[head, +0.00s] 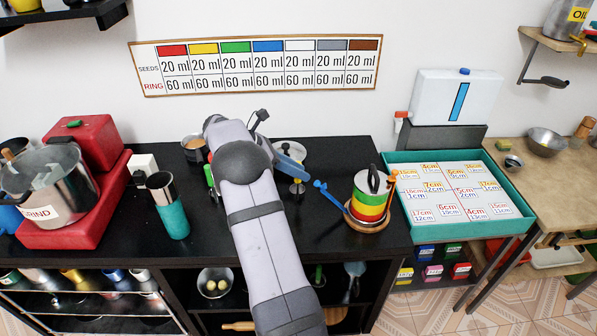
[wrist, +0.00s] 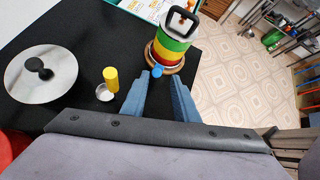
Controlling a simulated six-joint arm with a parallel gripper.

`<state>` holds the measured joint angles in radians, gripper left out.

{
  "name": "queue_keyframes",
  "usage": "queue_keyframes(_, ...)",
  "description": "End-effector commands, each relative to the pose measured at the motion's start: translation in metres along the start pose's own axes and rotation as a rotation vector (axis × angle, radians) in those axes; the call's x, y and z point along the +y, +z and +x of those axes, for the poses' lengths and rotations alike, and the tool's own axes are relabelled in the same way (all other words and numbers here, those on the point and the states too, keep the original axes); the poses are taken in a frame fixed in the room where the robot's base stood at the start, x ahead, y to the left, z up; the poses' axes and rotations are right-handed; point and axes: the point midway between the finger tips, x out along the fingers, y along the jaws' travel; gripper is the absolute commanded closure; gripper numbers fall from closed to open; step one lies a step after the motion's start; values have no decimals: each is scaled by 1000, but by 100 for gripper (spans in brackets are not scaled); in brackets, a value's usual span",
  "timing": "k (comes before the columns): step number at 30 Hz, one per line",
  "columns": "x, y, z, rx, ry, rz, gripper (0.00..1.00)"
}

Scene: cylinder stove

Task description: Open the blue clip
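The blue clip (head: 330,194) sticks out to the left of a stacked cylinder (head: 371,197) with green, yellow and red bands and a black handle. An orange clip (head: 391,178) is on the cylinder's right side. In the wrist view the blue clip's round end (wrist: 157,71) shows near my fingertips, in front of the cylinder (wrist: 172,45). My gripper (wrist: 161,77) is open, with its two blue fingers apart and nothing visibly held. In the head view my arm hides much of the gripper; a blue finger (head: 289,166) shows left of the clip. Contact cannot be told.
A round metal lid (wrist: 40,73) and a small yellow piece (wrist: 111,78) lie left of my gripper on the black counter (head: 335,155). A teal tray (head: 409,218) stands right of the cylinder.

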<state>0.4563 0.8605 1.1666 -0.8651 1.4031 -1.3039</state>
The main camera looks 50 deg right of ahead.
Motion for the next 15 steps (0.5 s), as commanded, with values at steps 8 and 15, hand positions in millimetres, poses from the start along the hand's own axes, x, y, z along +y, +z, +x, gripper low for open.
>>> queue_keyframes(8,19,-58,-22,-16,78,-70,100)
queue_keyframes(15,11,-178,-42,-141,160,-322,100)
